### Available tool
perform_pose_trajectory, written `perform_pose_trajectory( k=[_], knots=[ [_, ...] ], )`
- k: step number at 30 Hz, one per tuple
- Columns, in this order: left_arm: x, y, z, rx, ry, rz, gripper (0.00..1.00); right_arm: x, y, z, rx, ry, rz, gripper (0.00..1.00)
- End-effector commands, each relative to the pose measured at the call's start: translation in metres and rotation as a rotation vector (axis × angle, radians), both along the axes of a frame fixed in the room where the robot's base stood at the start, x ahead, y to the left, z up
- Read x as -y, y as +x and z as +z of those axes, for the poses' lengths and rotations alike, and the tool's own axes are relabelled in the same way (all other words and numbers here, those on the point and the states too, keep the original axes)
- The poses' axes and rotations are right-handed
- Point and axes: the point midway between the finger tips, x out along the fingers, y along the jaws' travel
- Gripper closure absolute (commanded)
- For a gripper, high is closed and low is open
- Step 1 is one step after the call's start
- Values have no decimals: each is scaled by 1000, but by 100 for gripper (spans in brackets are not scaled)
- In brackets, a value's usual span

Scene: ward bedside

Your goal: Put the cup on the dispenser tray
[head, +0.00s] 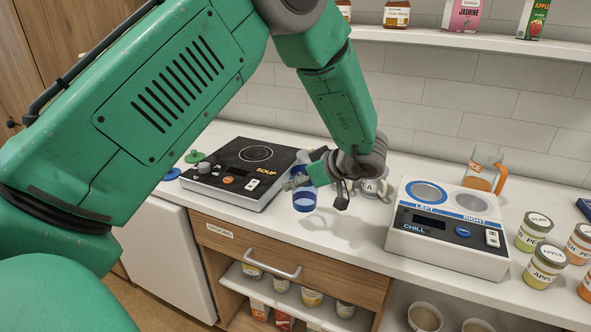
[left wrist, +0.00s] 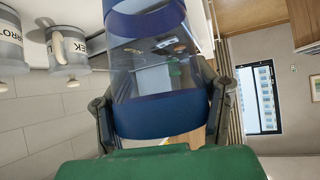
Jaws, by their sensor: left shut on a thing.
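A clear cup with blue bands (head: 304,200) is in my left gripper (head: 303,183), over the counter in front of the wall. In the left wrist view the same cup (left wrist: 165,113) fills the middle, with a finger on each side of it. The fingers are shut on its wall. I cannot tell whether its base touches the counter. A white unit marked CHILL (head: 447,238) stands to the right of the cup, with two round places marked LEFT and RIGHT. Nothing is clearly marked as a dispenser tray. My right gripper is out of view.
A black-topped SOUP cooker (head: 245,170) stands left of the cup. A jug with an orange handle (head: 484,172) is behind the CHILL unit, and labelled jars (head: 545,265) stand to its right. Grey mugs (left wrist: 66,48) show in the left wrist view. Counter in front of the cup is clear.

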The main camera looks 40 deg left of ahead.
Motion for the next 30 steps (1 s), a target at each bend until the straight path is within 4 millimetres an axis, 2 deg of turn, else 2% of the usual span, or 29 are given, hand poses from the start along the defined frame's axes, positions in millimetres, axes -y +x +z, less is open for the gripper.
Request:
perform_pose_trajectory(
  k=[5,18,30],
  knots=[
    [31,-14,-20,-10,-2,-223,80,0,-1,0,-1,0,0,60],
    [132,-54,-93,-13,-12,-1005,80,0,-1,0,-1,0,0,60],
    [199,-76,-138,-5,-11,-1521,80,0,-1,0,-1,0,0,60]
  ],
)
